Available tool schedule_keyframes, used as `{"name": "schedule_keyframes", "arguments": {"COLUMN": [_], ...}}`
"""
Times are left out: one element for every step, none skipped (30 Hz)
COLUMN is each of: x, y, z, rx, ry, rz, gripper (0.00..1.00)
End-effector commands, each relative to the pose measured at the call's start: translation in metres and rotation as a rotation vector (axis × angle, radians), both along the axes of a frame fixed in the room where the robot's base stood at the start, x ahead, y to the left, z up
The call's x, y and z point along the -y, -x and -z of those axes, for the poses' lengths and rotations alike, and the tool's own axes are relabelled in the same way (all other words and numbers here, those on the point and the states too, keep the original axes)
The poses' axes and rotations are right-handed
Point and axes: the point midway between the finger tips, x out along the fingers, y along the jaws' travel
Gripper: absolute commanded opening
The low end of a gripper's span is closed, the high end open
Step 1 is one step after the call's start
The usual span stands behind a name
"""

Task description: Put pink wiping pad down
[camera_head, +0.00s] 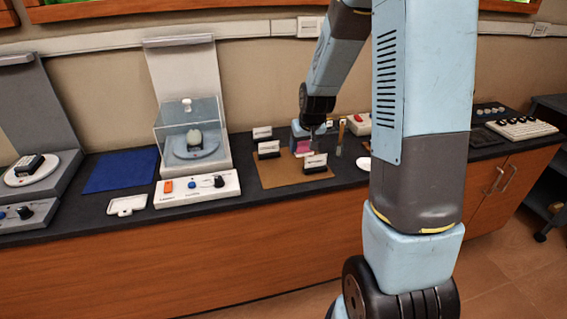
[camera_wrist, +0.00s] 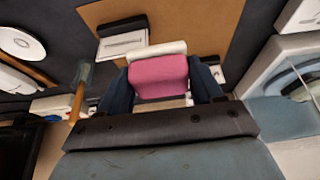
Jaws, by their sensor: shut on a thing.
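The pink wiping pad (camera_wrist: 158,76) is between the two fingers of my gripper (camera_wrist: 165,90) in the wrist view, with a white layer along its far side. My gripper (camera_head: 308,138) is shut on it. In the head view the pink pad (camera_head: 302,147) shows partly below the gripper, over the brown mat (camera_head: 270,179) on the dark counter. The mat also shows in the wrist view (camera_wrist: 205,25). I cannot tell whether the pad touches the mat, since the gripper hides its lower side.
Several small label stands are close by, one (camera_head: 315,163) in front of the gripper and one (camera_head: 268,149) to its left. A wooden-handled tool (camera_head: 340,137) stands just right. A clear-covered device (camera_head: 193,130) and a blue cloth (camera_head: 121,170) lie further left.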

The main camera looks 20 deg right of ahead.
Motion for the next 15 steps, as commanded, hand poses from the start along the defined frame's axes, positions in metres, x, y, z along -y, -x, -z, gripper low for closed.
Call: {"name": "schedule_keyframes", "arguments": {"x": [-0.006, -0.008, -0.012, -0.015, -0.017, -0.019, -0.021, -0.024, -0.027, -0.029, -0.031, -0.033, -0.035, -0.036, -0.037], "y": [-0.006, -0.01, -0.014, -0.018, -0.02, -0.024, -0.027, -0.029, -0.033, -0.036, -0.038, -0.041, -0.043, -0.045, -0.048], "z": [0.004, 0.006, 0.009, 0.011, 0.015, 0.021, 0.025, 0.03, 0.035, 0.039, 0.043, 0.048, 0.051, 0.054, 0.056], "rx": [-0.001, -0.001, -0.001, -0.001, -0.003, -0.003, -0.002, -0.003, -0.002, -0.002, -0.003, -0.002, -0.002, -0.001, 0.0], "ry": [0.001, 0.0, 0.001, 0.001, 0.0, -0.001, 0.0, 0.001, 0.0, -0.001, 0.0, 0.0, 0.0, 0.0, 0.0], "rz": [-0.005, -0.003, -0.004, -0.004, -0.002, -0.001, -0.001, -0.002, -0.002, -0.001, -0.001, -0.001, -0.001, -0.001, -0.001], "gripper": [0.32, 0.32, 0.32, 0.32, 0.32, 0.32, 0.32, 0.32, 0.32, 0.32, 0.32, 0.32, 0.32, 0.32, 0.32]}}
